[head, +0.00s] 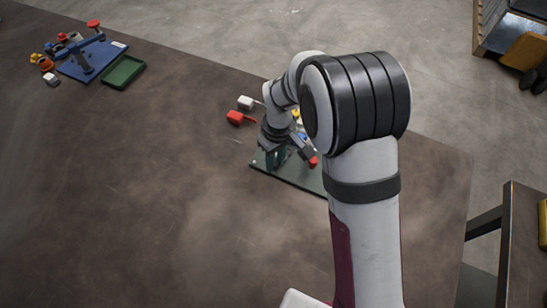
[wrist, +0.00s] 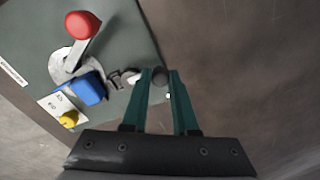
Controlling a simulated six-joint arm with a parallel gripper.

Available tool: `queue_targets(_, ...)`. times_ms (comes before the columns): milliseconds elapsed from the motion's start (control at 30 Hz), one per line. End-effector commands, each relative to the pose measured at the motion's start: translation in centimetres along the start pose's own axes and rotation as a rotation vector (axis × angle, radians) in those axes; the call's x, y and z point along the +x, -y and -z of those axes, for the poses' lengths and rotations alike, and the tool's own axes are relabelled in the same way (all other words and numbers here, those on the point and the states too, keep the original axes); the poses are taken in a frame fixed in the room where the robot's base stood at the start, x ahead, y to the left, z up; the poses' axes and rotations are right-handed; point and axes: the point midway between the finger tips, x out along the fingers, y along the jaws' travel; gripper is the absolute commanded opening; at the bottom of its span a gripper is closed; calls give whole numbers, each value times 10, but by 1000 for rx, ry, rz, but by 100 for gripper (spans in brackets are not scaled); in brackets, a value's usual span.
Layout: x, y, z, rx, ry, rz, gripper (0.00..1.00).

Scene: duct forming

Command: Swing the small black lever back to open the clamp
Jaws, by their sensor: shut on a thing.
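The clamp stands on a dark green plate (wrist: 118,40). In the wrist view the small black lever (wrist: 160,76) shows as a dark rounded end between my green fingertips, with dark and metal linkage (wrist: 125,78) beside it to the left. My gripper (wrist: 160,82) is shut on this lever end at the plate's edge. The fingers hide part of the lever. In the head view my gripper (head: 276,158) is low over the plate (head: 302,176), and my arm hides much of the fixture.
On the plate are a red-knobbed handle (wrist: 83,25), a blue block (wrist: 88,88) and a yellow knob (wrist: 68,119). Red (head: 236,117) and white (head: 246,102) pieces lie behind the plate. A blue fixture (head: 85,62) and green tray (head: 124,72) stand far left. The table's middle is clear.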

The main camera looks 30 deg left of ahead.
Motion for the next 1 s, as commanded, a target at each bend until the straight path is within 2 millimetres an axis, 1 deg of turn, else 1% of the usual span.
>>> queue_targets(533, 0, -1, -1, -23, 0, -1, 0)
queue_targets(567, 0, -1, -1, -23, 0, -1, 31)
queue_targets(700, 0, -1, -1, -22, 1, -1, 56)
queue_targets(733, 0, -1, -1, -22, 1, -1, 57)
queue_targets(1000, -2, -1, -1, -22, 0, -1, 57)
